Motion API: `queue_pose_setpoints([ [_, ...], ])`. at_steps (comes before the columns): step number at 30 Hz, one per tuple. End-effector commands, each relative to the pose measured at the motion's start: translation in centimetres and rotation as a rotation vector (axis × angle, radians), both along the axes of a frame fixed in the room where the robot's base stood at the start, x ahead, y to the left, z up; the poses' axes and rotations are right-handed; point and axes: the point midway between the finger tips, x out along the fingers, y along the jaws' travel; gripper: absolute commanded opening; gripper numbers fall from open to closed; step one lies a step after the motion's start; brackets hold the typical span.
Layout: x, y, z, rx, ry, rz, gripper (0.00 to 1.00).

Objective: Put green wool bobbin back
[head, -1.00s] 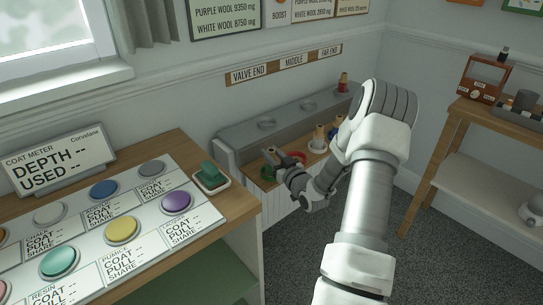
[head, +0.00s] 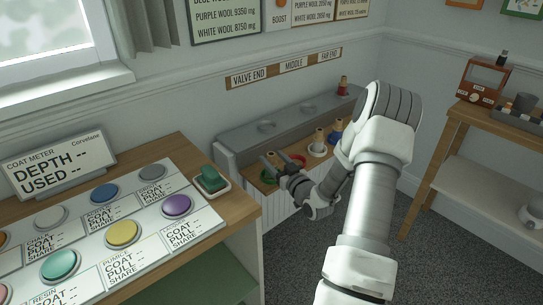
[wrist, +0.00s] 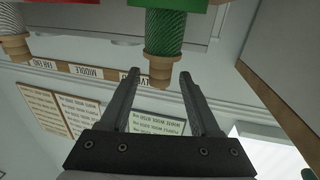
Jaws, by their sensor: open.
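The green wool bobbin (wrist: 168,32) shows in the wrist view, which is upside down, with its wooden end (wrist: 160,70) towards my gripper (wrist: 158,75). The wooden end lies near the gap between the fingertips, and the fingers are apart and not closed on it. In the head view my gripper (head: 268,160) is over the left end of the low shelf unit, close above a green round base (head: 267,176). The bobbin itself is hard to make out there, partly hidden by the fingers.
A red base (head: 297,159), a white bobbin (head: 317,148) and a blue bobbin (head: 335,133) stand farther right along the shelf unit (head: 240,140). A red bobbin (head: 343,86) stands on its upper ledge. The button desk (head: 225,205) is at left, near the gripper.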

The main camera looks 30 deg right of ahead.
Motion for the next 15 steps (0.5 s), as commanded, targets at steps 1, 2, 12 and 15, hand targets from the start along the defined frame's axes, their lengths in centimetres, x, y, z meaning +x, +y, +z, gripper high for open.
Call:
queue_pose_setpoints([
  [1,-1.2,0.0,0.2,0.001,0.003,-0.003,0.63],
  [2,-1.9,0.0,0.2,0.001,0.003,-0.003,0.63],
  [12,-8.5,0.4,0.1,0.001,0.001,-0.002,0.63],
  [15,-9.6,0.5,0.1,0.0,0.001,-0.002,0.63],
])
